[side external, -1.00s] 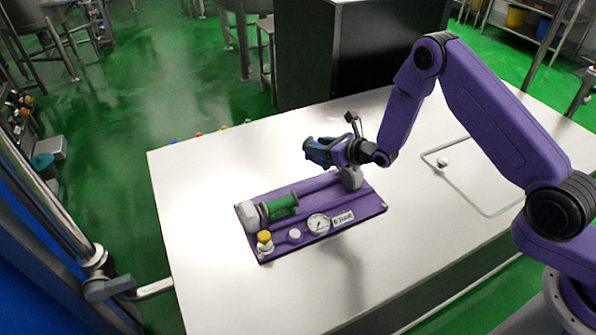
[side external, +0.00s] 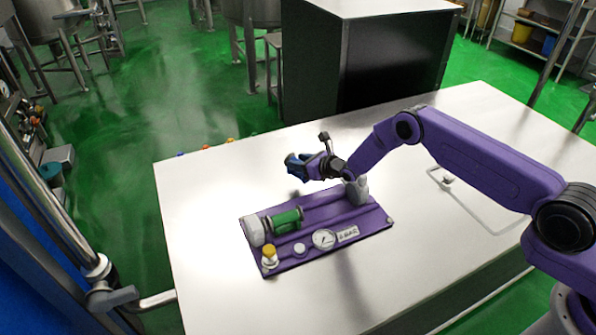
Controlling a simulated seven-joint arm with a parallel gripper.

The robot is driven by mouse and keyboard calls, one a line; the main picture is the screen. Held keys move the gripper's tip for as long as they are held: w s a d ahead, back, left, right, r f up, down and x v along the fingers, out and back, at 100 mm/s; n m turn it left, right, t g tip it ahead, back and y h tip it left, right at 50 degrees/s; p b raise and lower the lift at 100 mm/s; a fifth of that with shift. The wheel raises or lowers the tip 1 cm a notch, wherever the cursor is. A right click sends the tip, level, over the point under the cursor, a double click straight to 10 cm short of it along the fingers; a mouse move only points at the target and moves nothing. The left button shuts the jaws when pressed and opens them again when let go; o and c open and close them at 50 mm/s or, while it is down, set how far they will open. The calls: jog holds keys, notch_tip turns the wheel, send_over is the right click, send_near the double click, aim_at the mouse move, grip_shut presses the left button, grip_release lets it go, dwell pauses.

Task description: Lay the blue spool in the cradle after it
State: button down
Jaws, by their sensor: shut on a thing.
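My gripper (side external: 306,168) is shut on the blue spool (side external: 293,164) and holds it in the air above the back side of the purple base plate (side external: 365,232). The gripper partly hides the spool. The green spool (side external: 287,221) lies in the cradle (side external: 330,207) on the plate, near the grey block (side external: 254,230) at its left end. The cradle stretch to the right of the green spool looks empty. A second grey block (side external: 358,190) stands at the cradle's right end, close below my wrist.
The plate also bears a yellow-topped knob (side external: 269,256), a white button (side external: 300,249), a round gauge (side external: 324,238) and a label (side external: 347,233) along its front.

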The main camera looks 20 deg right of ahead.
jog(key=shift+w+a+f, duration=0.2)
jog(key=shift+w+f, duration=0.45)
jog(key=shift+f, duration=1.55)
jog(key=c, duration=0.7)
grip_release()
jog(key=shift+f, duration=0.2)
jog(key=shift+o, duration=0.2)
jog(key=shift+r, duration=0.1)
jog(key=shift+r, duration=0.15)
jog(key=shift+v, duration=3.75)
